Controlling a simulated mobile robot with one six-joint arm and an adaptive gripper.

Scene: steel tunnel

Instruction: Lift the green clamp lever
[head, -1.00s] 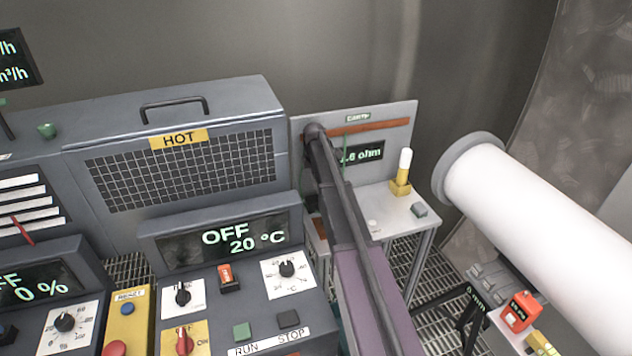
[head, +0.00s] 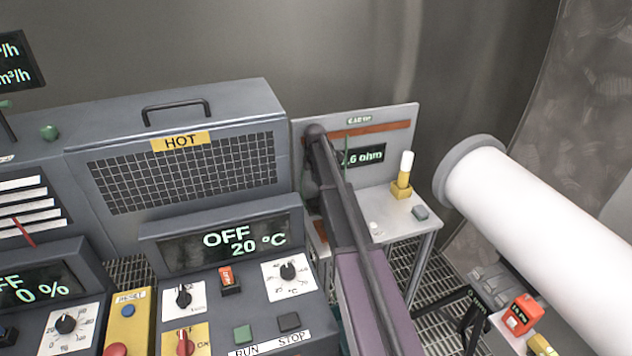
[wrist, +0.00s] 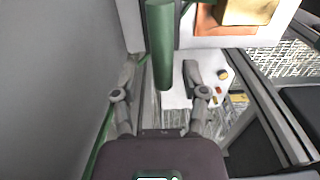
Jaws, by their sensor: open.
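The green clamp lever (wrist: 160,45) is a thick green cylinder at the top middle of the wrist view. My gripper (wrist: 162,78) is open, with one finger on each side of the lever's lower end. The fingers look apart from it, though I cannot judge the depth. In the head view my arm covers most of that spot, so the lever and gripper cannot be made out there.
A grey bench (head: 405,217) carries a panel with a copper-coloured bar (head: 385,133), an ohm display (head: 364,157) and a yellow-and-white post (head: 403,177). A HOT-marked heater box (head: 180,165) stands left. A large white cylinder (head: 540,230) lies right.

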